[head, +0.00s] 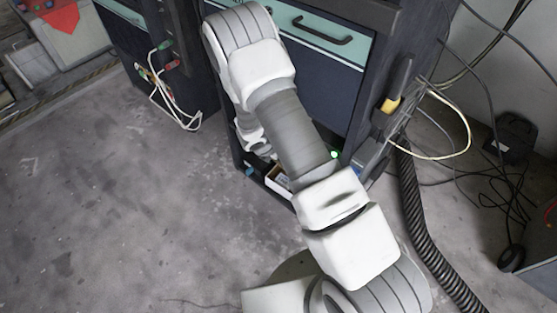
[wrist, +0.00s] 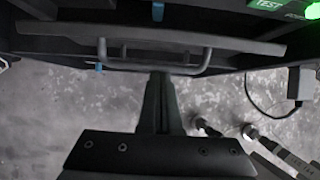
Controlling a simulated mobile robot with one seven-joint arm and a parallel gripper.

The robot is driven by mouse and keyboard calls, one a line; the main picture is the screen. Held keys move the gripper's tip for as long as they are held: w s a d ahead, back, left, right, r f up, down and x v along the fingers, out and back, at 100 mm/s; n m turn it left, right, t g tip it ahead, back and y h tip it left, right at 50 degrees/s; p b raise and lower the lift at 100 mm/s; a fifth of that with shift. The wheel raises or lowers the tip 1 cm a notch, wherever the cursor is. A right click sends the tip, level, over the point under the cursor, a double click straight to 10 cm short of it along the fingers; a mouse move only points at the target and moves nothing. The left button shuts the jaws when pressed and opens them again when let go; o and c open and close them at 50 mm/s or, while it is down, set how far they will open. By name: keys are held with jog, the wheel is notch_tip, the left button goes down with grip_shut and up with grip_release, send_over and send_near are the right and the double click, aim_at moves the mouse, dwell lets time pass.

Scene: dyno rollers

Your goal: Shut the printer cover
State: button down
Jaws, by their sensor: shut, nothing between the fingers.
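In the wrist view, a dark unit that looks like the printer (wrist: 230,22) fills the top, with a green "TEST" label and a glowing green light at its right. A long dark curved edge (wrist: 200,37), possibly the cover, crosses it, with a thin grey bar loop below. I cannot tell the cover's angle. My gripper (wrist: 160,78) is shut and empty, its fingertips just below the bar loop; contact cannot be judged. In the head view, the unit's green light (head: 334,154) shows low in the cabinet; my arm hides most of the unit and my gripper.
The dark cabinet (head: 320,75) has a teal drawer with a black handle above the unit. Cables and a ribbed black hose (head: 425,225) lie at the right. White cables hang at the left. The concrete floor (head: 120,210) is clear at the left front.

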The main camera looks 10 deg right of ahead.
jog(key=shift+w+d+r, duration=0.8)
jog(key=shift+d+r, duration=0.2)
jog(key=shift+r, duration=0.1)
